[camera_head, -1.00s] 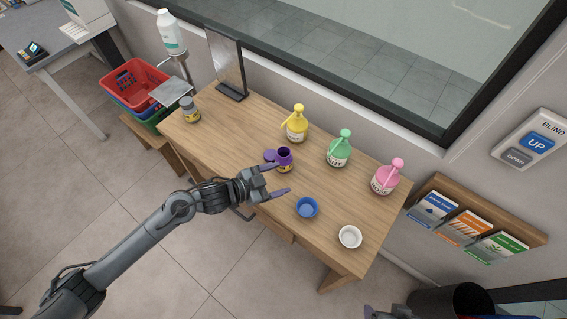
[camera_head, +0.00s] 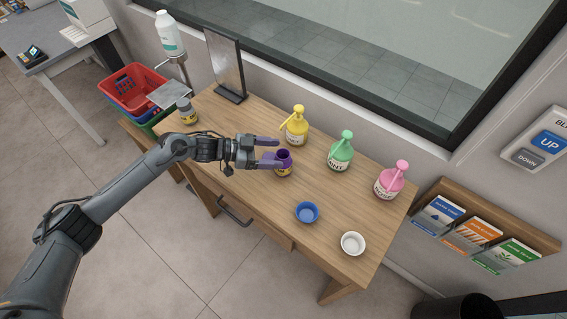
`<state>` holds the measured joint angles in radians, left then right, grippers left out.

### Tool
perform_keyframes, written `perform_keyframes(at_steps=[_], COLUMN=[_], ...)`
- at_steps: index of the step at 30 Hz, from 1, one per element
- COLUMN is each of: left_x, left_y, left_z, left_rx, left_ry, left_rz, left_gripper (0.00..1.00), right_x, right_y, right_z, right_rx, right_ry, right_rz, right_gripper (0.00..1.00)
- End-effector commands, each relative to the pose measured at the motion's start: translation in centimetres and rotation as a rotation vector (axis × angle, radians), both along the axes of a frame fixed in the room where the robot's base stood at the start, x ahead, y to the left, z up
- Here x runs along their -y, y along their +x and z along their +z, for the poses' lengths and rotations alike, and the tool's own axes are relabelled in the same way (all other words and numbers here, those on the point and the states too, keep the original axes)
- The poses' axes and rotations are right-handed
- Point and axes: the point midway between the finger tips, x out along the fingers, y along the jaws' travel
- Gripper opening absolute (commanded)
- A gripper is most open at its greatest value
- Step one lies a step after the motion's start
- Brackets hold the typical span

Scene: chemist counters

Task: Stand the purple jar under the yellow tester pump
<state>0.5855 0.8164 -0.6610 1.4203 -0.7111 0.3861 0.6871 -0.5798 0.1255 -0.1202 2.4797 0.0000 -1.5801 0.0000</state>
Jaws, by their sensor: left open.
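The purple jar (camera_head: 284,164) stands upright and open-topped on the wooden table (camera_head: 330,198), with a pale label on its front. The yellow tester pump (camera_head: 296,130) stands behind it, slightly to the right, its spout pointing toward the lower left. My left gripper (camera_head: 275,151) is open at the jar, coming in from the left. One purple-tipped finger is on the jar's far side and the other on its near side. I cannot tell whether they touch it. My right gripper does not show.
A green pump (camera_head: 340,155) and a pink pump (camera_head: 391,182) stand to the right. A blue bowl (camera_head: 307,212) and a white bowl (camera_head: 353,243) sit near the front. A grey jar (camera_head: 187,112) and an upright mirror panel (camera_head: 227,66) are at the left end.

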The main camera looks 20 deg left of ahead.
Motion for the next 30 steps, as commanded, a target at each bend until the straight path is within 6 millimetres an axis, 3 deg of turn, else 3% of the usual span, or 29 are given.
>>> perform_keyframes(at_steps=[16, 26, 30], left_x=[4.1, 4.5, 4.5], left_y=[2.5, 2.7, 2.7], left_z=[-2.0, -2.2, -2.2], left_rx=[0.002, 0.000, 0.000], left_ry=[-0.001, 0.001, 0.001], left_rz=[0.000, 0.000, 0.000], left_gripper=[0.74, 0.74, 0.56], right_x=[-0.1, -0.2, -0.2], right_y=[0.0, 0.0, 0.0], right_z=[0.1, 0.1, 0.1], right_rx=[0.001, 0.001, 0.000], right_ry=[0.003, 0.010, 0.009], right_rz=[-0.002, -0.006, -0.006], right_gripper=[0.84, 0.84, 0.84])
